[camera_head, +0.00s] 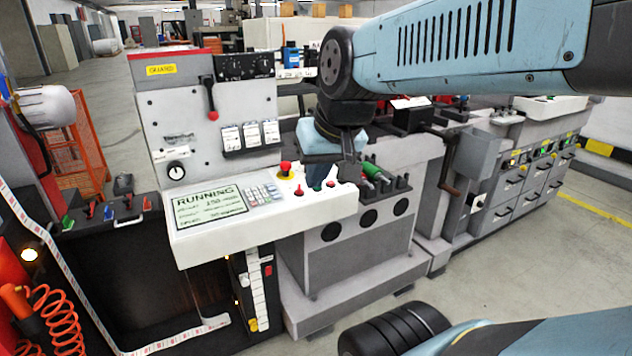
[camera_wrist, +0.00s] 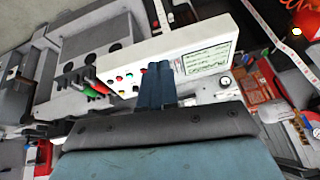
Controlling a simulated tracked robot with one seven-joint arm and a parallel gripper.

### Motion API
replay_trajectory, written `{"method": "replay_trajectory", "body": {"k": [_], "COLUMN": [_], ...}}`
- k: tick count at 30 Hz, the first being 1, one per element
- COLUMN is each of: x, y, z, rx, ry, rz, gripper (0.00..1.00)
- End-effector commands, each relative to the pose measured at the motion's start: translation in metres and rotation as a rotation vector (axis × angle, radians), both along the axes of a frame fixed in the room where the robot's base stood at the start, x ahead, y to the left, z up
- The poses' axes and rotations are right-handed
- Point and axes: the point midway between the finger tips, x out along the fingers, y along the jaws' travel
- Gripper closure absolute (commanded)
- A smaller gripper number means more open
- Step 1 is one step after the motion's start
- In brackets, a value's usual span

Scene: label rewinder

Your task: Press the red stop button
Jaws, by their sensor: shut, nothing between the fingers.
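The white control panel (camera_head: 265,222) carries a lit display reading RUNNING, a keypad and several buttons. A red mushroom button (camera_head: 286,168) on a yellow base stands at its back edge. A smaller red button (camera_head: 299,191) sits near the panel's middle, and another lies close to my fingers. I cannot read which is labelled stop. My gripper (camera_head: 317,184) is shut and empty, pointing down over the panel's right part, right of the mushroom button. In the wrist view my blue fingers (camera_wrist: 156,68) overlap the panel (camera_wrist: 190,45) beside the buttons and hide part of it. Contact cannot be told.
A grey cabinet with switches and a red-knobbed lever (camera_head: 212,112) rises behind the panel. A paper label strip (camera_head: 60,255) runs at left. Floor at the right front (camera_head: 500,290) is clear.

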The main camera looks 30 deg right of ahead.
Motion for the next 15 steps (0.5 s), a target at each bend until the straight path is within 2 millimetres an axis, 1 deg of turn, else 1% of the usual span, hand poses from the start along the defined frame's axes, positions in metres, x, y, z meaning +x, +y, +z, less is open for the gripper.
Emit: {"method": "replay_trajectory", "body": {"k": [5, 8, 9, 11, 12, 14, 15], "x": [0.047, 0.078, 0.091, 0.110, 0.123, 0.143, 0.156], "y": [0.006, 0.005, 0.003, -0.002, -0.006, -0.014, -0.021], "z": [-0.006, -0.009, -0.010, -0.013, -0.014, -0.018, -0.020], "rx": [0.221, 0.358, 0.412, 0.492, 0.543, 0.623, 0.676], "ry": [0.042, 0.057, 0.061, 0.066, 0.068, 0.070, 0.070], "rz": [-0.171, -0.287, -0.337, -0.412, -0.462, -0.544, -0.599], "gripper": [1.00, 1.00, 1.00, 1.00, 1.00, 1.00, 1.00]}}
